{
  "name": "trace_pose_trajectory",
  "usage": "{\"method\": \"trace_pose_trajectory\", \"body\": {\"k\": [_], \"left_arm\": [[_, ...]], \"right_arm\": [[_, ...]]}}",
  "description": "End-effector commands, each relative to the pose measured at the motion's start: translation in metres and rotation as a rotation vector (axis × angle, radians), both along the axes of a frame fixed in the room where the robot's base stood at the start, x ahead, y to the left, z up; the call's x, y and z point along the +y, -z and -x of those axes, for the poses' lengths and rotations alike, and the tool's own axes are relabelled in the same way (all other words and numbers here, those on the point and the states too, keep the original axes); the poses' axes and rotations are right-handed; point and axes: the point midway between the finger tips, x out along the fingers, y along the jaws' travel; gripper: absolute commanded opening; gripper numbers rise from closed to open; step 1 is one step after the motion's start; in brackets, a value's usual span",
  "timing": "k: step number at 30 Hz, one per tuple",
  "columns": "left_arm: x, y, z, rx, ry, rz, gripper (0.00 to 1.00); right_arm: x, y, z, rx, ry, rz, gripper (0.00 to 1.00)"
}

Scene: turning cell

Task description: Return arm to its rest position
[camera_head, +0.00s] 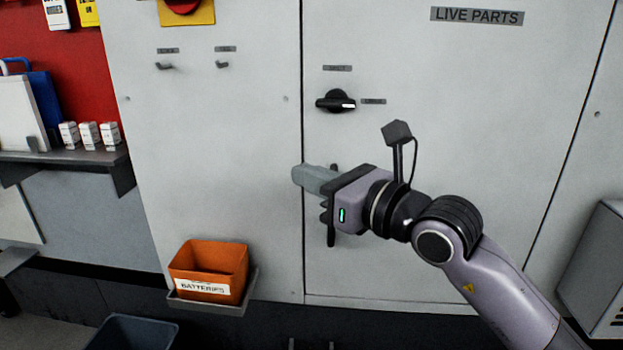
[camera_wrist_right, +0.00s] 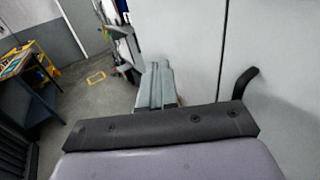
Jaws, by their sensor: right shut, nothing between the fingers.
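My right gripper (camera_head: 312,178) is in front of the grey cabinet (camera_head: 450,200), near the seam between its two front panels. Its grey fingers are together with nothing between them, and they also show in the right wrist view (camera_wrist_right: 155,88). The arm comes in from the lower right. A dark door handle (camera_head: 331,236) stands upright behind the gripper, partly hidden by it; I cannot tell whether they touch. A dark curved handle end (camera_wrist_right: 246,80) shows right of the fingers in the right wrist view. My left gripper is out of view.
A black rotary knob (camera_head: 336,101) sits on the cabinet above the gripper. An orange batteries bin (camera_head: 208,270) stands on a small ledge at lower left. A shelf (camera_head: 75,156) with small white boxes is at far left. A grey box (camera_head: 597,270) is at right.

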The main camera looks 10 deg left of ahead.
Motion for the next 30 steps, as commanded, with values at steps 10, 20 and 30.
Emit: {"method": "trace_pose_trajectory", "body": {"k": [10, 20, 30], "left_arm": [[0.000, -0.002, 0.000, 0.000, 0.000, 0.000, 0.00], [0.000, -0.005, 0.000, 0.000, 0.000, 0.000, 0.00], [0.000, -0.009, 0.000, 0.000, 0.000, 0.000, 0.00]], "right_arm": [[-0.010, 0.033, 0.025, 0.310, -0.113, -0.307, 0.00], [-0.078, 0.091, 0.034, 0.876, -0.123, -0.993, 0.00], [-0.182, 0.217, 0.048, 1.377, 0.160, -1.717, 0.00]]}}
